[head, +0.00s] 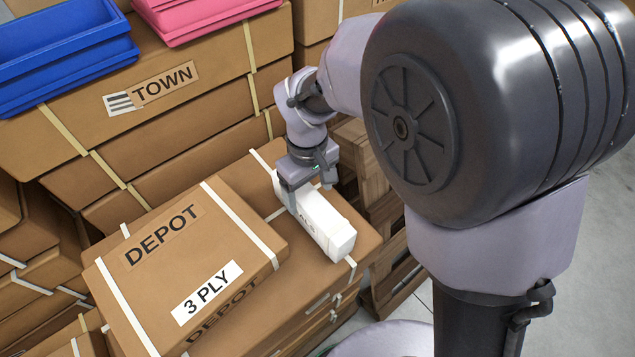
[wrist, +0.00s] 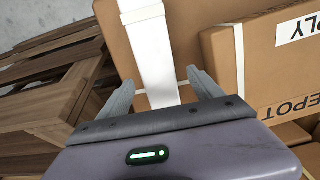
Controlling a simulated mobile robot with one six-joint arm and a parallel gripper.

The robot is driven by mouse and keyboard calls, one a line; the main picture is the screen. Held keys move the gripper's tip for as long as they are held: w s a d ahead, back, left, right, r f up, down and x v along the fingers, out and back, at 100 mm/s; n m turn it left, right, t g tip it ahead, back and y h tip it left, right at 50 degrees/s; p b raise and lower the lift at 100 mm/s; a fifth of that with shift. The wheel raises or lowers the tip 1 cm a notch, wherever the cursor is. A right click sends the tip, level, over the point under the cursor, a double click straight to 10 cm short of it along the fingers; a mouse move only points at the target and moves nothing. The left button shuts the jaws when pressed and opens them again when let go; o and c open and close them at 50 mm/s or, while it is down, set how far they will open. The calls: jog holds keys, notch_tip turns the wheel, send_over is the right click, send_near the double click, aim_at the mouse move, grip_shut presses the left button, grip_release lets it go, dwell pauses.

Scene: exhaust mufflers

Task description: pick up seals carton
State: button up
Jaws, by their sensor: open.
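The seals carton is most likely the long white carton (head: 327,232), which lies on top of a brown box near its right edge. Dark print shows on its side, too small to read. My gripper (head: 309,193) is over the far end of the carton, pointing down, with its fingers apart. In the wrist view the white carton (wrist: 157,65) runs between the two open fingers of my gripper (wrist: 160,80). Gaps show on both sides, and I cannot tell whether either finger touches it. The carton's far end is partly hidden by my gripper.
A brown box (head: 185,262) marked "DEPOT" and "3 PLY" stands close to the carton's left. Behind are stacked brown boxes (head: 200,110) with blue (head: 65,55) and pink bins (head: 200,14) on top. Wooden pallets (head: 385,215) stand to the right, beyond the box edge.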

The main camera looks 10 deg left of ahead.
aim_at(311, 199)
notch_tip(311, 199, down, 4)
jog(key=shift+d+r+b, duration=0.1)
jog(key=shift+r+b, duration=0.15)
jog(key=shift+b, duration=0.2)
notch_tip(311, 199, down, 6)
jog(key=b, duration=0.3)
jog(key=shift+r, duration=0.4)
jog(key=shift+c, duration=0.3)
grip_shut()
